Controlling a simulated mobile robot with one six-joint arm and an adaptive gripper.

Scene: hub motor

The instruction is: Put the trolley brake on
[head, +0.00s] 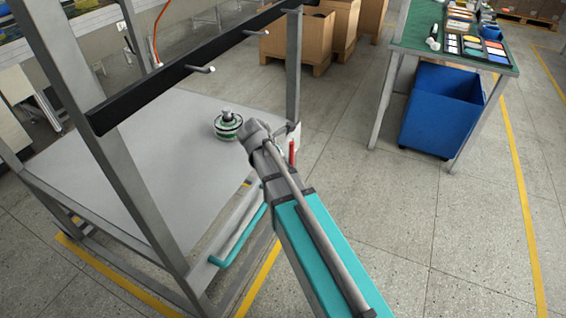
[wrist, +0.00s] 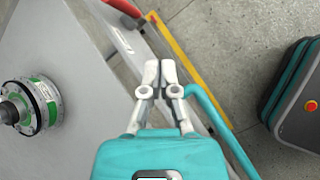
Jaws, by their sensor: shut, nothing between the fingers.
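The trolley (head: 170,165) is a grey frame with a flat platform, and its platform also shows in the wrist view (wrist: 70,40). A red lever (head: 292,152), apparently the brake, stands upright at the platform's right corner, beside a white plate. In the wrist view a red lever (wrist: 125,8) is cut by the top edge. My gripper (wrist: 159,68) is shut and empty, fingertips together over the platform's edge. It appears short of the red lever and apart from it. In the head view my arm hides the fingers.
A hub motor (head: 228,125) sits on the platform, left of my gripper in the wrist view (wrist: 32,105). A teal handle (head: 240,240) juts from the trolley's near side. Hooks hang from a black crossbar (head: 180,75). A blue bin (head: 440,110) stands under the right table.

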